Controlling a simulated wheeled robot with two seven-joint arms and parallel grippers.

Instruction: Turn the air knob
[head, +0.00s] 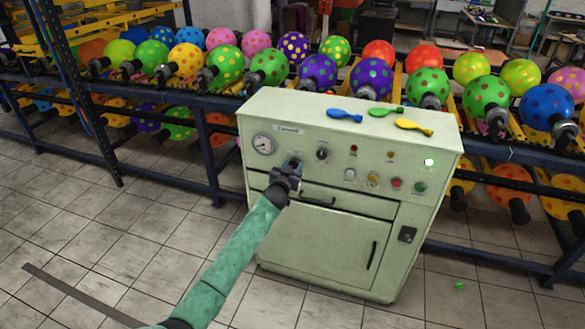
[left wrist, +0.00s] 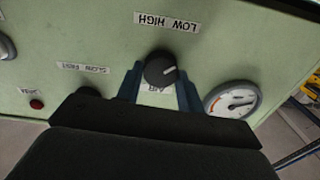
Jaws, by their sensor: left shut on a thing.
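The air knob (left wrist: 161,68) is a round black dial with a white pointer mark on the front panel of the pale green cabinet (head: 350,225). In the left wrist view the labels around it, LOW HIGH and a partly covered AIR, appear upside down. The pointer mark slants toward the right of that view. My left gripper (head: 291,168) is at the panel, just right of the gauge. Its two dark blue fingers (left wrist: 160,90) stand on either side of the knob and are shut on it. In the head view the gripper mostly hides the knob. My right gripper is not in view.
A pressure gauge (head: 263,144) sits beside the knob. Another black knob (head: 322,154) and several buttons are to the right. Blue (head: 344,115), green (head: 386,111) and yellow (head: 413,127) deflated balloons lie on the cabinet top. Racks of dotted balloons stand behind.

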